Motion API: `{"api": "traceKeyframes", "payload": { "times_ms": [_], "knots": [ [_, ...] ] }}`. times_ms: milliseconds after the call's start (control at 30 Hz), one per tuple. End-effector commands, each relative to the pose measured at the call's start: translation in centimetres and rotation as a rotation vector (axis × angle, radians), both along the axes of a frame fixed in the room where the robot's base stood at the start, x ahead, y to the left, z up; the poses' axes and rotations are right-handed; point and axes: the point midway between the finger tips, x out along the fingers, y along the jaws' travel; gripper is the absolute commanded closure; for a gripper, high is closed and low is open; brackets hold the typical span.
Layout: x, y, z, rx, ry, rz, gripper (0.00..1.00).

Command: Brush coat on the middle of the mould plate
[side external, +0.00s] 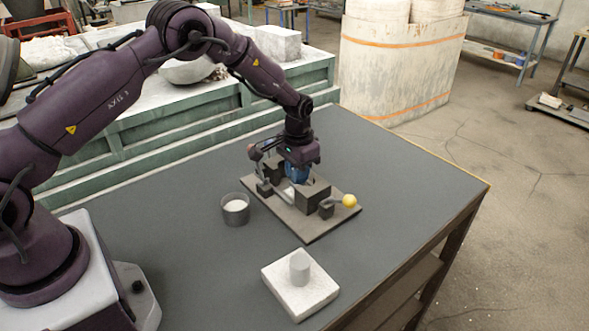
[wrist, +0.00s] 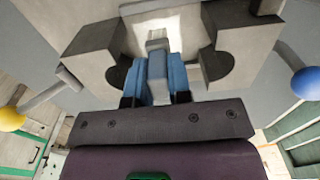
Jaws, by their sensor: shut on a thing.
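The mould plate (side external: 309,231) lies flat on the table with two dark mould blocks (side external: 311,195) on it. In the wrist view the blocks (wrist: 245,52) have rounded notches and stand apart, with the plate showing between them. My gripper (side external: 297,174) points down over the gap between the blocks. In the wrist view its blue fingers are shut on a narrow grey brush handle (wrist: 157,68). The brush's far end is over or against the middle of the plate; contact cannot be told. A whitish patch (wrist: 160,24) shows there; whether it is coat is unclear.
A dark cup (side external: 235,210) with white contents stands left of the plate. A white slab (side external: 312,297) with a grey cylinder (side external: 299,268) sits at the front. A yellow knob (side external: 349,201) sticks out at the plate's right. The table's right side is clear.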

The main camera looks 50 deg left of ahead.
Motion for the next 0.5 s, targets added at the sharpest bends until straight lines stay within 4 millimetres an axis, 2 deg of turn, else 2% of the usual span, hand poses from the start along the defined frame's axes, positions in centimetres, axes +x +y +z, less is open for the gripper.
{"api": "traceKeyframes", "payload": {
  "times_ms": [233, 500],
  "knots": [
    [-0.10, -1.06, -0.17, -0.002, 0.003, 0.000, 1.00],
    [-0.14, -0.21, -0.21, -0.002, 0.005, 0.001, 1.00]
  ]
}}
